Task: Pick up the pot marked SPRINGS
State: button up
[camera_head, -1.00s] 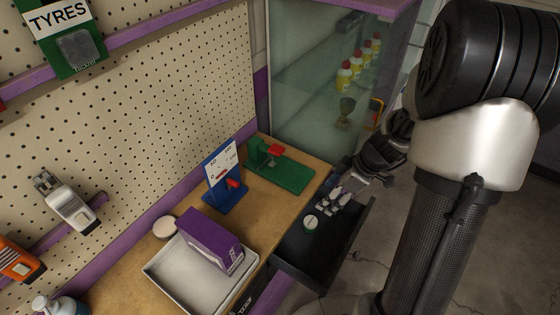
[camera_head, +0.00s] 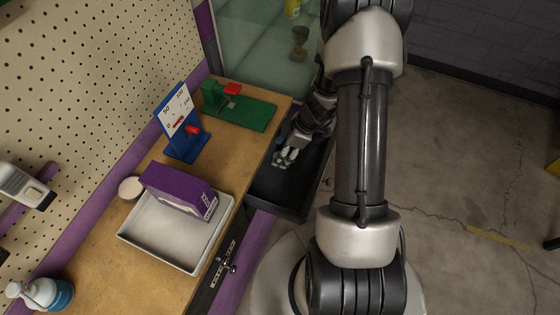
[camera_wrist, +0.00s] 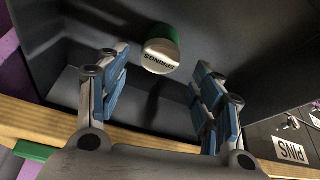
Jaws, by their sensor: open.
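The pot marked SPRINGS (camera_wrist: 162,50) shows in the wrist view, a small green pot with a pale lettered top, inside the dark open drawer (camera_head: 290,197). My gripper (camera_wrist: 160,88) is open and empty over the drawer, its blue-padded fingers apart on either side of the picture. The pot lies ahead of the fingertips, roughly centred between them, and nothing touches it. In the head view my gripper (camera_head: 284,158) is at the drawer's upper part, and I cannot make out the pot there.
The wooden bench edge borders the drawer. On the bench are a white tray (camera_head: 150,243) with a purple box (camera_head: 178,191), a blue gauge stand (camera_head: 186,148) and a green fixture (camera_head: 247,113). A label PINS (camera_wrist: 290,150) marks a closed drawer front.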

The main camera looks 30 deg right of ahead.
jog(key=x, duration=0.3)
jog(key=b+x, duration=0.1)
jog(key=x, duration=0.1)
jog(key=shift+s+d+f, duration=0.1)
jog(key=shift+d+f, duration=0.15)
jog(key=c, duration=1.2)
jog(key=shift+o, duration=0.2)
jog(key=shift+r, duration=0.1)
